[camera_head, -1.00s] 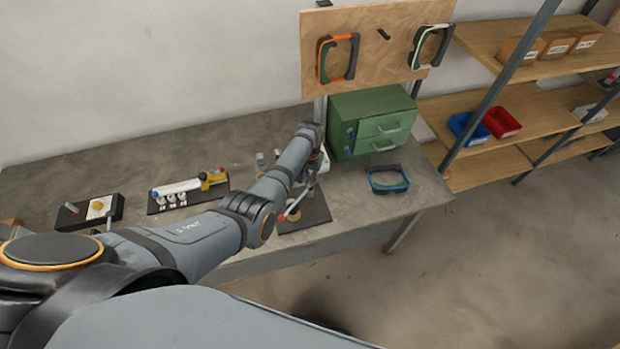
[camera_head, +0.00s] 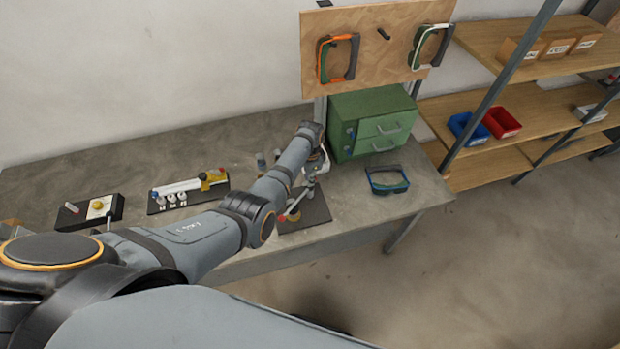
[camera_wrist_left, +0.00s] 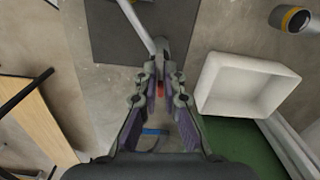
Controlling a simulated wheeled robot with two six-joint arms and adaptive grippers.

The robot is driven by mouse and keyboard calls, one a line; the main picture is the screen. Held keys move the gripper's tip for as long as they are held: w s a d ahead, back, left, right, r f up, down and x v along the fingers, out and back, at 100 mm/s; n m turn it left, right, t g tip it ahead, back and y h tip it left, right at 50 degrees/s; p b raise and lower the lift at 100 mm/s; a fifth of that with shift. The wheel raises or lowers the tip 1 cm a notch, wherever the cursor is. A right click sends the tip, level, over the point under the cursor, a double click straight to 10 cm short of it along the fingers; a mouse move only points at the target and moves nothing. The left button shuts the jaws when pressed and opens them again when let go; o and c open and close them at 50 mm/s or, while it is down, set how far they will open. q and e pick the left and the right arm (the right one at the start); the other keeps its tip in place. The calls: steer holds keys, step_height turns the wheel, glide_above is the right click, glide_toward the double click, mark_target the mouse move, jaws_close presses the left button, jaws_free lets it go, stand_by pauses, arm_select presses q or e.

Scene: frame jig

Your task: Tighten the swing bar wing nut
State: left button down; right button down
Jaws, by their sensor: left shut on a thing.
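The swing bar fixture has a dark base plate (camera_head: 316,212) on the bench. Its pale swing bar (camera_head: 296,203) has a red end and slants over a round tan piece (camera_head: 294,215). My left gripper (camera_head: 311,182) is at the far end of this bar. In the left wrist view my left gripper (camera_wrist_left: 162,70) is shut at the end of the grey bar (camera_wrist_left: 137,24), above the dark plate's edge. The wing nut sits between the fingers and is mostly hidden by them. A small reddish patch shows between the fingers. My right gripper is not in view.
A green drawer cabinet (camera_head: 372,122) stands close behind the gripper. A white open box (camera_wrist_left: 248,85) is beside it. Blue-framed goggles (camera_head: 387,180) lie to the right. Two other fixtures, a black block (camera_head: 75,218) and a tray with a yellow clamp (camera_head: 212,179), are on the left.

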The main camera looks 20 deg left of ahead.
arm_select(q)
steer(key=shift+w+r+m, duration=0.2)
steer(key=shift+w+m, duration=0.05)
steer(key=shift+m, duration=0.15)
steer(key=c, duration=1.6)
jaws_free()
steer(key=shift+o, duration=0.6)
steer(key=shift+s+f, duration=0.1)
steer(key=shift+s, duration=0.05)
step_height(320, 180, up, 12)
